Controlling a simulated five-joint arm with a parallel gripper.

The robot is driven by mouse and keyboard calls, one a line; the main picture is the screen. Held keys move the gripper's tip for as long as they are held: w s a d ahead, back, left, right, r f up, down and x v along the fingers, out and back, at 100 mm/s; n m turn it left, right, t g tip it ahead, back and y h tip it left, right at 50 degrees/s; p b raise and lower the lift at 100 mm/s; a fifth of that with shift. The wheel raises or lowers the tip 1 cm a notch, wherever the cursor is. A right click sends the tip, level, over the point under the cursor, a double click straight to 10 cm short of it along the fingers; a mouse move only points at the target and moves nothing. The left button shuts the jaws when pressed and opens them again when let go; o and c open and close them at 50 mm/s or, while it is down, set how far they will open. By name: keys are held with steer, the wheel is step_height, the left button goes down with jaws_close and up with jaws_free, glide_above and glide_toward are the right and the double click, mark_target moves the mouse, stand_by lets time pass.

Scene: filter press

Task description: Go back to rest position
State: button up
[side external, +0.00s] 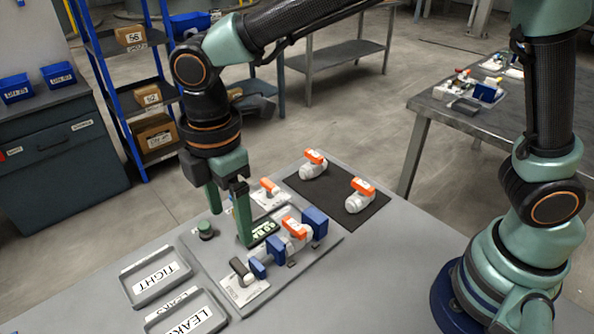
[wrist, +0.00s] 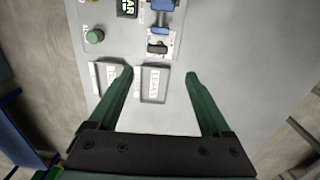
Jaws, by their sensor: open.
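My gripper (side external: 231,228) hangs fingers-down above the grey fixture board (side external: 205,262), with its green fingers apart and nothing between them. In the wrist view the open gripper (wrist: 160,73) shows the bare table and tray area past its fingertips. On the board, a white valve with an orange handle (side external: 295,228) sits between blue clamp blocks (side external: 315,222). A black-handled toggle (side external: 240,268) is at the near end.
Trays marked TIGHT (side external: 157,283) and LEAKS (side external: 190,322) lie left of the board; both look empty. Two orange-handled valves (side external: 314,163) (side external: 360,194) stand on a black mat (side external: 330,210). Another orange handle (side external: 269,186) shows behind my gripper.

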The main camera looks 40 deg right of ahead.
steer(key=shift+r, duration=0.1)
steer(key=w+d+r+m+t+y, duration=0.1)
steer(key=d+r+m, duration=0.25)
steer(key=d, duration=0.25)
steer(key=d+r+m+t, duration=0.1)
steer(key=d+r+m, duration=0.1)
steer(key=d+m, duration=0.35)
steer(key=s+d+r+m+t, duration=0.1)
steer(key=d+m, duration=0.3)
steer(key=d, duration=0.4)
steer(key=s+d+r+m+t+h, duration=0.1)
steer(key=s+d+m, duration=0.3)
steer(key=d, duration=0.4)
steer(key=shift+m+t, duration=0.6)
steer(key=shift+t, duration=0.2)
